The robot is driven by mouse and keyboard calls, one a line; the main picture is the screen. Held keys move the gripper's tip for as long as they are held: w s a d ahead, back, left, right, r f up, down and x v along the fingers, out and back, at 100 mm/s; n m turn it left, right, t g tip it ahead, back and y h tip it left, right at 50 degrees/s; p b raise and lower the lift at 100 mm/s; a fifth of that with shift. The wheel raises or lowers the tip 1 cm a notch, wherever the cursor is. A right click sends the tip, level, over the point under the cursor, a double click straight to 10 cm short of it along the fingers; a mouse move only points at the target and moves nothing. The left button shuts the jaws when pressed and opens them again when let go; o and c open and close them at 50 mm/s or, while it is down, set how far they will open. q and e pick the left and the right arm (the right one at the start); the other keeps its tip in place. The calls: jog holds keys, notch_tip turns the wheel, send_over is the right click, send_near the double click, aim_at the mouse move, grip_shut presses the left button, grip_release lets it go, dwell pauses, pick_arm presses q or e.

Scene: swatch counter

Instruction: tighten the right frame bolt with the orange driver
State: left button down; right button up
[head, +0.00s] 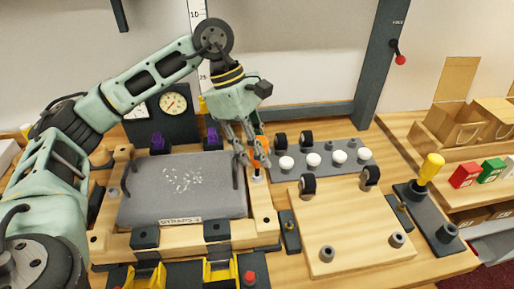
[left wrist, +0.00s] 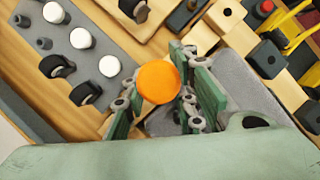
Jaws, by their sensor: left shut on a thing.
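My left gripper (head: 246,150) is shut on the orange driver (head: 261,153) above the right side of the wooden frame (head: 265,222). The driver looks upright, handle up. In the left wrist view its round orange end (left wrist: 158,82) sits between the green fingers (left wrist: 160,100). The driver's lower end is near a small pale piece on the frame's right rail. I cannot tell whether it touches the right frame bolt, which I cannot make out clearly. A grey pad (head: 160,205) lies inside the frame. My right gripper is not in view.
A yellow-handled driver (head: 431,168) stands in a dark holder (head: 425,218) at the right. A grey strip (head: 345,150) with white knobs and black casters lies behind a wooden board (head: 345,225). A dark gauge box (head: 178,128) and dark post (head: 380,65) stand behind.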

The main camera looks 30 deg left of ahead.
pick_arm(q)
jog(key=m, duration=0.1)
jog(key=m+g, duration=0.1)
jog(key=m, duration=0.1)
jog(key=shift+d+m, duration=0.25)
jog(key=shift+m, duration=0.15)
jog(key=m+g, duration=0.1)
jog(key=m, duration=0.1)
jog(key=m+g+y, duration=0.1)
jog(key=m, duration=0.1)
jog(key=shift+d+f+b, duration=0.15)
jog(key=shift+f+b, duration=0.05)
jog(key=shift+b, duration=0.1)
jog(key=m+p, duration=0.1)
jog(key=m, duration=0.1)
jog(key=m+y+p, duration=0.1)
jog(key=m+p, duration=0.1)
jog(key=m+g+y+p, duration=0.1)
jog(key=p, duration=0.1)
jog(key=shift+s+d+r+m, duration=0.1)
jog(key=shift+s+r+m, duration=0.05)
jog(key=shift+r+m, duration=0.25)
jog(key=shift+f+m+p, duration=0.25)
jog(key=shift+m+p, duration=0.05)
jog(key=shift+m, duration=0.4)
jog(key=shift+f, duration=0.1)
jog(key=c, duration=1.7)
grip_release()
jog(key=shift+o, duration=0.2)
